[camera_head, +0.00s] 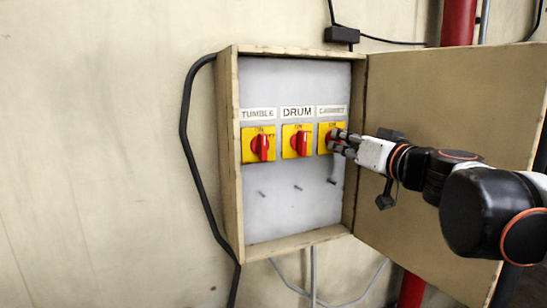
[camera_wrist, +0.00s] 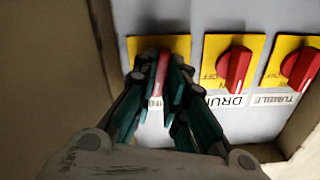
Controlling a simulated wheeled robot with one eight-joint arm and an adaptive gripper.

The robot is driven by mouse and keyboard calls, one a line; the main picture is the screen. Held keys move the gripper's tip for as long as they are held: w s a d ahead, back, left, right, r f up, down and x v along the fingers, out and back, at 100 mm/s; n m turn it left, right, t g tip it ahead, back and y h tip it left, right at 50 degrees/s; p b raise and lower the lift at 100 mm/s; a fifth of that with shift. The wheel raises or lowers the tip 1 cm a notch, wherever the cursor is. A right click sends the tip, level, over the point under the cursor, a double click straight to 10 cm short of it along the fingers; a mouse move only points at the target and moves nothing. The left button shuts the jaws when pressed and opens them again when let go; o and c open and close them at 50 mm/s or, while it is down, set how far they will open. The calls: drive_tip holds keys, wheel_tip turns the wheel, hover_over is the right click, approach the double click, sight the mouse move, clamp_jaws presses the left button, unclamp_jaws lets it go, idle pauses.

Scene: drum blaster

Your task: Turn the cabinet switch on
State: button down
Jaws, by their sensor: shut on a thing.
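The cabinet switch (camera_head: 323,146) is the right one of three yellow-plated rotary switches in the head view, under the CABINET label (camera_head: 331,111). Its red knob (camera_wrist: 163,72) shows at the left in the wrist view, close to upright there and between my fingers. My gripper (camera_head: 338,141) reaches in from the right and is shut on this red knob. The fingers also show in the wrist view (camera_wrist: 160,80), one on each side of the knob. In the head view the fingers hide much of the knob, so its exact setting is hard to read.
The drum switch (camera_head: 297,142) and the tumble switch (camera_head: 259,145) sit to the left in the wooden box (camera_head: 230,150). The open box door (camera_head: 440,100) stands to the right, behind my arm. Small pegs stick out of the panel below the switches. A black cable runs down the box's left side.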

drive_tip(key=shift+w+r+n, duration=0.1)
drive_tip(key=shift+r+n, duration=0.05)
drive_tip(key=shift+n, duration=1.25)
drive_tip(key=c, duration=1.6)
unclamp_jaws()
drive_tip(key=shift+c, duration=0.2)
drive_tip(key=v, duration=1.2)
